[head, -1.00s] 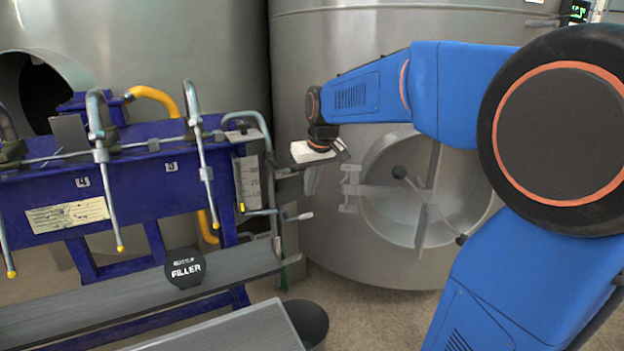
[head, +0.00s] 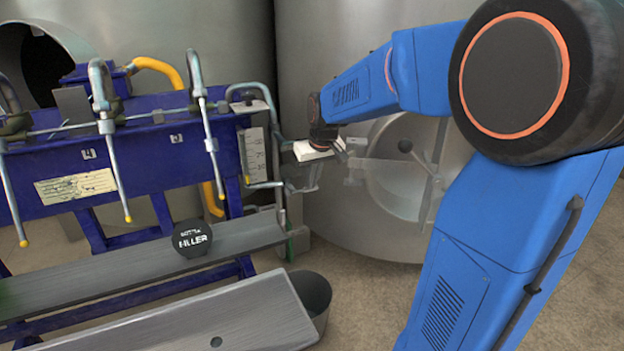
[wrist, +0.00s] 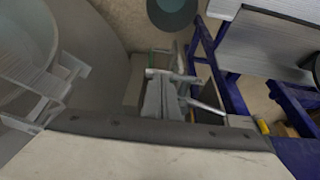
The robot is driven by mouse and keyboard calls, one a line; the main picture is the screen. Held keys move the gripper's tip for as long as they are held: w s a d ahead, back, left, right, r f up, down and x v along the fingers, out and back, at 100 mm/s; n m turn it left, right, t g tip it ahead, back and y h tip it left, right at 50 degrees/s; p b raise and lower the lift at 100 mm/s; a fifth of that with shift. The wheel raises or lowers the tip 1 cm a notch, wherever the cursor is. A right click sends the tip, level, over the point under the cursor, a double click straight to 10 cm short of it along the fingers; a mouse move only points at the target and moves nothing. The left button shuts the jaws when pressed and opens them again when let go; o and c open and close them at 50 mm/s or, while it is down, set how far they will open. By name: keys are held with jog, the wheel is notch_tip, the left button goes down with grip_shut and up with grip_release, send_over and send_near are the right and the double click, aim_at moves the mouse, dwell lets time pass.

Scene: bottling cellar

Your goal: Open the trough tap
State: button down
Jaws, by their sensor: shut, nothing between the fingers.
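The trough tap is at the right end of the blue filler trough; its pale lever (head: 282,208) hangs down from a thin bent pipe. My gripper (head: 311,184) is to the right of the tap and a little above the lever's end, pointing down, with no contact that I can make out. In the wrist view the gripper's fingers (wrist: 162,103) are together with nothing between them. A pale rod, which looks like the tap lever (wrist: 208,107), lies just right of the fingers there.
The filler trough (head: 130,165) with several hanging spouts stands left. A bench (head: 130,265), a round FILLER sign (head: 192,238) and a dark bucket (head: 313,295) are below. A steel tank (head: 390,60) with a round hatch stands close behind my gripper.

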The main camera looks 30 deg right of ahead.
jog(key=shift+d+f+y, duration=0.3)
jog(key=shift+f+y, duration=0.05)
jog(key=shift+y, duration=0.35)
notch_tip(320, 180, down, 8)
jog(key=a+m+t+y, duration=0.1)
jog(key=m+y, duration=0.2)
jog(key=y, duration=0.8)
jog(key=shift+f+y, duration=0.25)
jog(key=shift+y, duration=0.05)
dwell(0.5)
jog(key=shift+a+f, duration=0.2)
jog(key=shift+a, duration=0.05)
dwell(0.5)
jog(key=shift+d+r, duration=0.1)
